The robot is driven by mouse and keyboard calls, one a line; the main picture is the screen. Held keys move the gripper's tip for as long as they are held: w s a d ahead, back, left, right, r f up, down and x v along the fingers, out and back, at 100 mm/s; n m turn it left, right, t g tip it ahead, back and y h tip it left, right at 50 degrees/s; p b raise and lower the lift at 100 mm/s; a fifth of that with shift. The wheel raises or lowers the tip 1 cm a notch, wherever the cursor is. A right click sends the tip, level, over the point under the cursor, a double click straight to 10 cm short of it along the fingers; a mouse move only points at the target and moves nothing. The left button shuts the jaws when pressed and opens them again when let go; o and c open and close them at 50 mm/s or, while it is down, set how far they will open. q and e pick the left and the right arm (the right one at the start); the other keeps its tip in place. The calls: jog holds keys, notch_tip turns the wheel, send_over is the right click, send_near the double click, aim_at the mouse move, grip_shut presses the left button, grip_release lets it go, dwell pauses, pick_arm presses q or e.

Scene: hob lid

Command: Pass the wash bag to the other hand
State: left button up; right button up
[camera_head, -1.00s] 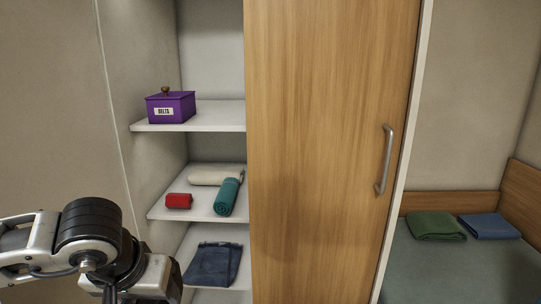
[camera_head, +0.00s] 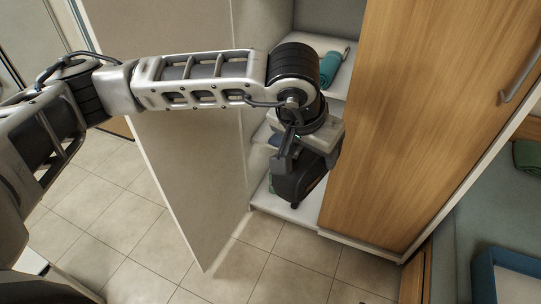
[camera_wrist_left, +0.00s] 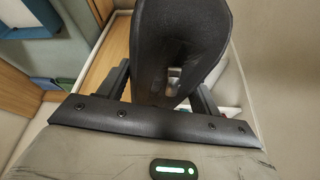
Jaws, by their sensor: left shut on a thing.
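The wash bag (camera_head: 298,182) is dark grey to black and hangs below my left wrist, in front of the open shelves. My left gripper (camera_head: 297,160) is shut on it. In the left wrist view the bag (camera_wrist_left: 180,45) stands out between the two fingers, with a small metal piece on its face. The gripper hides part of the bag in both views. My right gripper shows in neither view.
A teal roll (camera_head: 330,68) lies on a white shelf behind my wrist. The wooden sliding door (camera_head: 400,130) covers the shelves' right side. A blue tray (camera_head: 505,272) and a green folded cloth (camera_head: 528,155) are at right. The tiled floor (camera_head: 230,270) is clear.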

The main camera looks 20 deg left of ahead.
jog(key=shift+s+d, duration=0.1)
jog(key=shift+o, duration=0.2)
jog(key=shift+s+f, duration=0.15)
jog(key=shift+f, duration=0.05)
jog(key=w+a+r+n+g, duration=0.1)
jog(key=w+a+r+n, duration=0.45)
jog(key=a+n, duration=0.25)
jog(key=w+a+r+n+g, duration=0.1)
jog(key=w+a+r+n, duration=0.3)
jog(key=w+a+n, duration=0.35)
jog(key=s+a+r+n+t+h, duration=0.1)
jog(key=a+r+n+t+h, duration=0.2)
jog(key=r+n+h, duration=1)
pick_arm(q)
jog(key=w+d+r+m, duration=0.1)
jog(key=w+d+m, duration=0.1)
jog(key=w+d, duration=0.2)
jog(key=w+d+r+m+h, duration=0.1)
jog(key=w+d, duration=0.4)
jog(key=d, duration=0.5)
jog(key=shift+r+m+g+h, duration=0.3)
jog(key=shift+r+m+g, duration=0.1)
jog(key=shift+m, duration=0.4)
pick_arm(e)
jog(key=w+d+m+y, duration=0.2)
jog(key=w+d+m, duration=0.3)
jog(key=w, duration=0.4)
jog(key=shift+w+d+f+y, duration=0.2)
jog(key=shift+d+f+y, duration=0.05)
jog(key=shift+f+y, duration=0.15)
